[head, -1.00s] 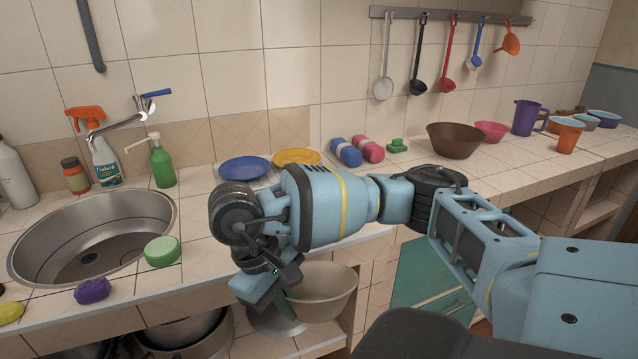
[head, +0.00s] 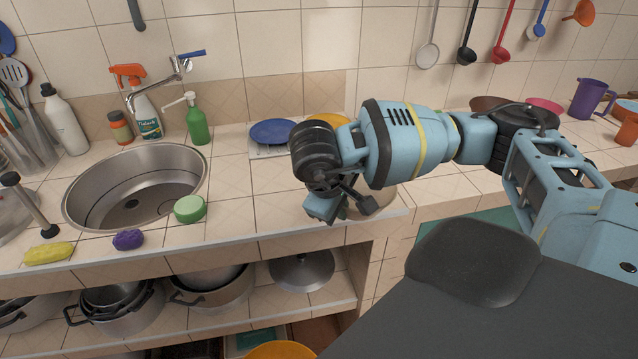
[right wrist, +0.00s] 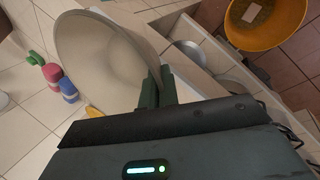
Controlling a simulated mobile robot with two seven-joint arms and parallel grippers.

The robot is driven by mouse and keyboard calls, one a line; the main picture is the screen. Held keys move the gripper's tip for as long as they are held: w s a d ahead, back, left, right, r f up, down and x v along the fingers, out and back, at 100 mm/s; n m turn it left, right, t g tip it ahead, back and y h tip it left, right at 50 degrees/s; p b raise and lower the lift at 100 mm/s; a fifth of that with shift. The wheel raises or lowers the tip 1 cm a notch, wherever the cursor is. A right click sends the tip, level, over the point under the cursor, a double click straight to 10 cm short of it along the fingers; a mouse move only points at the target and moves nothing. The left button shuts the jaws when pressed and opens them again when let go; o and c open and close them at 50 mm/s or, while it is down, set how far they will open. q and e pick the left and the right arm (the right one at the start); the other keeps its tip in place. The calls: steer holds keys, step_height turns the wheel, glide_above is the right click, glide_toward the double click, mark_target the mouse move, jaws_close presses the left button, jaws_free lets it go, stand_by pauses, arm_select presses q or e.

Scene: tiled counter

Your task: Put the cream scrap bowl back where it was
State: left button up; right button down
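The cream scrap bowl (right wrist: 95,60) fills the upper left of the right wrist view, tilted with its inside towards the camera. My right gripper (right wrist: 156,88) is shut on its rim. In the head view the right gripper (head: 330,207) is at the counter's front edge, right of the sink. I cannot tell whether the bowl touches the counter. My left gripper is out of view.
The counter (head: 245,215) is clear between the green sponge (head: 190,209) and my right gripper. A blue plate (head: 273,132) and a yellow plate lie behind. The sink (head: 135,190) is left. Pots stand on the shelf below. A yellow-orange container (head: 280,350) is on the floor.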

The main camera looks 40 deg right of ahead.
steer(key=w+d, duration=0.1)
steer(key=w, duration=0.3)
steer(key=w+d, duration=0.1)
steer(key=w, duration=0.3)
steer(key=w+d+f, duration=0.1)
steer(key=w, duration=0.4)
steer(key=shift+w+d+f, duration=0.1)
steer(key=shift+d, duration=0.25)
steer(key=shift+w+d+f, duration=0.1)
steer(key=shift+w+f, duration=0.05)
steer(key=shift+f, duration=1.65)
steer(key=shift+f, duration=0.1)
steer(key=c, duration=1.7)
jaws_free()
steer(key=shift+r, duration=0.2)
steer(key=v, duration=1.1)
steer(key=shift+r, duration=0.4)
